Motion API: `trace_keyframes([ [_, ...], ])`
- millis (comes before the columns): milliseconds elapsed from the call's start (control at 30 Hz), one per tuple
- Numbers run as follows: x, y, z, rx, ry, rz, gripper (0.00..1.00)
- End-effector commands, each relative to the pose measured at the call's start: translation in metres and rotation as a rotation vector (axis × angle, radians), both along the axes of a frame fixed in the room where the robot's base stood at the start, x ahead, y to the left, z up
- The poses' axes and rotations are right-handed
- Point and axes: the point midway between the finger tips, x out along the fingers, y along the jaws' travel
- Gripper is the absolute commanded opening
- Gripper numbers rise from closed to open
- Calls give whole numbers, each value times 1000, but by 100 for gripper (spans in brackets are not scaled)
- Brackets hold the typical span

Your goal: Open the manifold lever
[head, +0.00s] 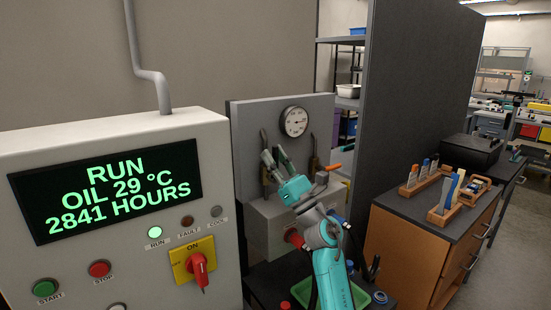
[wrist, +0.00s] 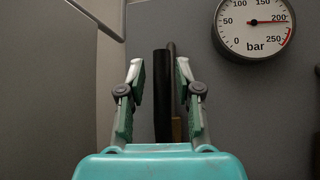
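The manifold (head: 262,222) is a grey block on a panel in the head view. An upright lever with a dark handle (head: 264,140) stands at its left, partly hidden by my gripper (head: 272,158). A second upright handle (head: 314,150) with a brass-coloured lower part stands farther right. In the wrist view my gripper (wrist: 159,80) is open, with its two fingers apart. A black upright lever handle (wrist: 162,95) shows between the fingers, nearer the right one, with a brass-coloured bit beside its lower end. Whether the fingers reach around it in depth, I cannot tell.
A round pressure gauge (head: 294,121) is on the panel; it also shows in the wrist view (wrist: 254,24), its needle near 200 bar. A control cabinet (head: 120,135) reading RUN stands left. A green tray (head: 303,291) lies below my arm. A wooden bench (head: 420,235) stands right.

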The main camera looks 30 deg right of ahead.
Motion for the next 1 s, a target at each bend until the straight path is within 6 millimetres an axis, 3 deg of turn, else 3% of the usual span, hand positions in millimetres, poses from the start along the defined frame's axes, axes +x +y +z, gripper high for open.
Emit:
trace_keyframes([
  [433,-6,-3,-8,2,3,-1,42],
  [1000,-74,-19,-76,1,1,-1,42],
])
